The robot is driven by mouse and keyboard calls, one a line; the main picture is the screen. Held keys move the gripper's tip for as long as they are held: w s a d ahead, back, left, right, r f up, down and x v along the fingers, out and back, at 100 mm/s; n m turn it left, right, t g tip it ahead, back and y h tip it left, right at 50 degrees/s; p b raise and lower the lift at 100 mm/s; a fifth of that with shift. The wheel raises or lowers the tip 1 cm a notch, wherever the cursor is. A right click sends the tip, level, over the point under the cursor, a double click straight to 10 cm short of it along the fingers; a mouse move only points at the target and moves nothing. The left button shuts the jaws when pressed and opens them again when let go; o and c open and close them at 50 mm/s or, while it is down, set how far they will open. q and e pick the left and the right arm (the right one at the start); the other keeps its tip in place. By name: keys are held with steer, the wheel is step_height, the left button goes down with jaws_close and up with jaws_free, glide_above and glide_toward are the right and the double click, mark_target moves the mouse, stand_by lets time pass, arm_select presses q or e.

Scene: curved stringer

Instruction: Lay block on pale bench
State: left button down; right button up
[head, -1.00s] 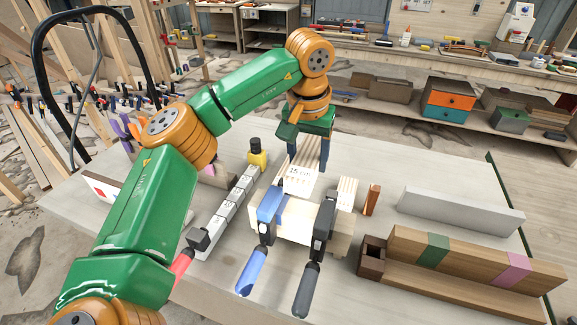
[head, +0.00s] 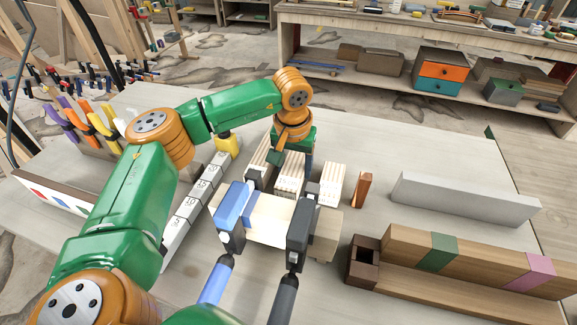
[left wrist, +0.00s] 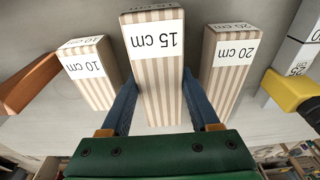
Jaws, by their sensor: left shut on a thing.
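The striped wooden block marked 15 cm (left wrist: 153,65) is between the two blue fingers of my left gripper (left wrist: 160,112) in the left wrist view. My left gripper (head: 291,172) is shut on it, and the block also shows in the head view (head: 289,184). Similar striped blocks stand on either side, marked 10 cm (left wrist: 92,75) and 20 cm (left wrist: 228,70). The pale bench (head: 430,160) spreads beneath them. I cannot tell whether the held block touches the bench. My right gripper is not in view.
Two clamps, one blue (head: 232,215) and one black (head: 300,230), grip a pale wood piece (head: 267,220) in front of the blocks. A marked grey bar (head: 195,195) lies left. A grey bar (head: 460,200) and brown stepped beam (head: 470,262) lie right. Bare bench shows behind them.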

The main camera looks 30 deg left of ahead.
mark_target(292, 171)
arm_select(q)
steer(key=shift+s+f, duration=0.1)
steer(key=shift+f, duration=0.9)
steer(key=shift+c, duration=0.6)
jaws_free()
steer(key=r, duration=0.4)
steer(key=s+r, duration=0.1)
steer(key=r, duration=0.3)
steer(key=r+b, duration=0.1)
steer(key=r, duration=0.3)
steer(key=shift+s+d+r, duration=0.1)
steer(key=shift+s+d, duration=0.2)
steer(key=shift+s, duration=0.05)
